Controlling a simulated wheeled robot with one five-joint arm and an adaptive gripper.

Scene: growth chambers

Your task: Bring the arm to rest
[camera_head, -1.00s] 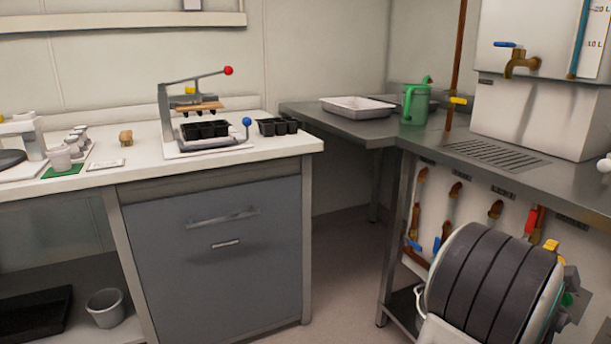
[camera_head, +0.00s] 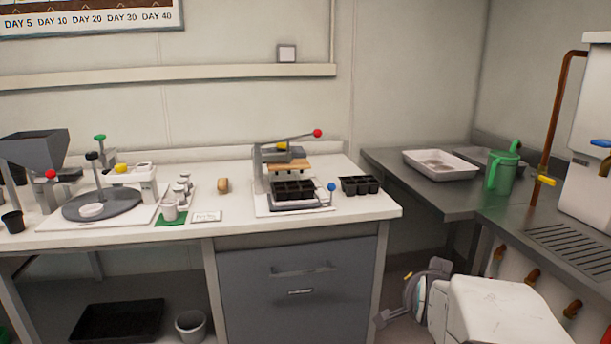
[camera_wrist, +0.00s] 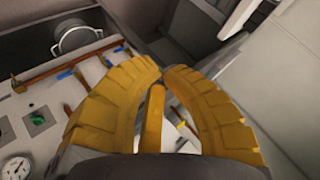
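My gripper (camera_wrist: 163,72) shows in the wrist view as two ribbed yellow fingers. They curve in toward each other and their tips nearly meet, with only a narrow gap. A yellow bar shows between the fingers, lower down; I cannot tell whether it is part of the gripper or something behind it. No object is visibly held at the tips. In the head view, white and grey parts of my arm show at the lower right, low in front of the benches. The fingers cannot be made out there.
The white bench (camera_head: 370,212) carries a lever press (camera_head: 262,172), a black cell tray (camera_head: 360,186) and a turntable (camera_head: 100,204). The steel bench (camera_head: 400,180) at right holds a green watering can (camera_head: 502,172) and a shallow tray (camera_head: 440,164). Pipes and a gauge (camera_wrist: 16,168) lie close by in the wrist view.

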